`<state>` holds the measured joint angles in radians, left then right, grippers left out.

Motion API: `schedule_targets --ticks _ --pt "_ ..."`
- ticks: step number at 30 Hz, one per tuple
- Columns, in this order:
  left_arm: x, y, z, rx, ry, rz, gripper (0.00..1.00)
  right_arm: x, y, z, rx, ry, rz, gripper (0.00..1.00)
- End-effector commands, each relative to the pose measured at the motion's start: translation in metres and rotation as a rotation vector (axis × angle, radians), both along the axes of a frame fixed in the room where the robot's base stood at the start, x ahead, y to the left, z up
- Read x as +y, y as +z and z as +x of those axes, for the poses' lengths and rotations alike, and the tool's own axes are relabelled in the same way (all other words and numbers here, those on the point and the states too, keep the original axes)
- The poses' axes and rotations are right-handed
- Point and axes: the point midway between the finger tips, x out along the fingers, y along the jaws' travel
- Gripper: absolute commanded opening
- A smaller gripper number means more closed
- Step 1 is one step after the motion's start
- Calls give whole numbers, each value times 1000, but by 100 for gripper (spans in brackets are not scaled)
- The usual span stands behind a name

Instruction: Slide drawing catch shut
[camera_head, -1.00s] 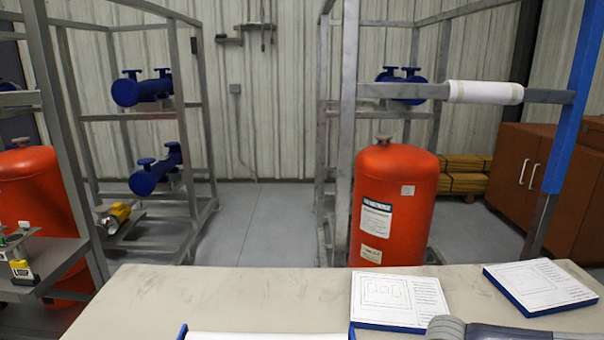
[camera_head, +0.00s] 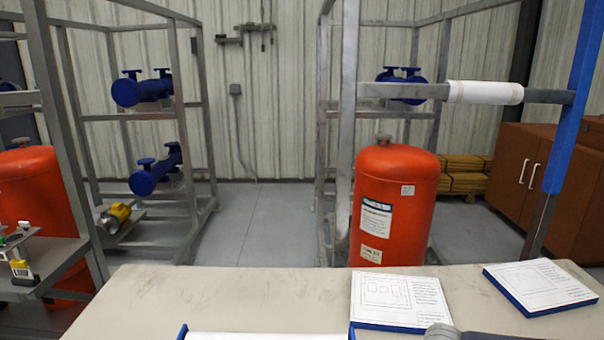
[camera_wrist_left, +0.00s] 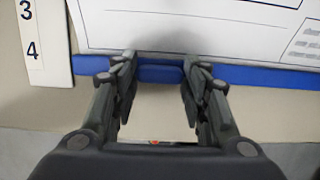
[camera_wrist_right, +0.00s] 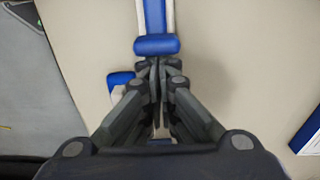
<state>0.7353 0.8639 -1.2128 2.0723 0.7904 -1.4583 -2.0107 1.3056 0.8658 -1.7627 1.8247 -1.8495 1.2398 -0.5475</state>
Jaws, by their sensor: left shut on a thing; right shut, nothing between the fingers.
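A blue-edged board with a white drawing sheet (camera_head: 265,336) shows at the bottom of the head view, mostly cut off. In the left wrist view, the drawing sheet (camera_wrist_left: 200,28) lies on a blue board edge. My left gripper (camera_wrist_left: 160,76) is shut on a blue tab (camera_wrist_left: 160,74) at that edge. In the right wrist view, a blue block (camera_wrist_right: 157,44) sits at the end of a blue and white strip (camera_wrist_right: 155,14). My right gripper (camera_wrist_right: 158,66) is shut and empty, its tips just at the block; contact is unclear. I cannot tell the catch's state.
Two more blue-backed drawing boards (camera_head: 398,301) (camera_head: 541,286) lie on the beige table (camera_head: 225,300), at the right. A strip with numbers (camera_wrist_left: 32,40) lies left of my left gripper. A red tank (camera_head: 395,205) and metal frames stand behind the table.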

Motion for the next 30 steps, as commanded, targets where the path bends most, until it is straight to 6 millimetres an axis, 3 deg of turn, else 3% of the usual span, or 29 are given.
schedule_targets --ticks 30 --pt "-1 -4 -5 15 -3 0 20 29 0 0 0 0 1 0"
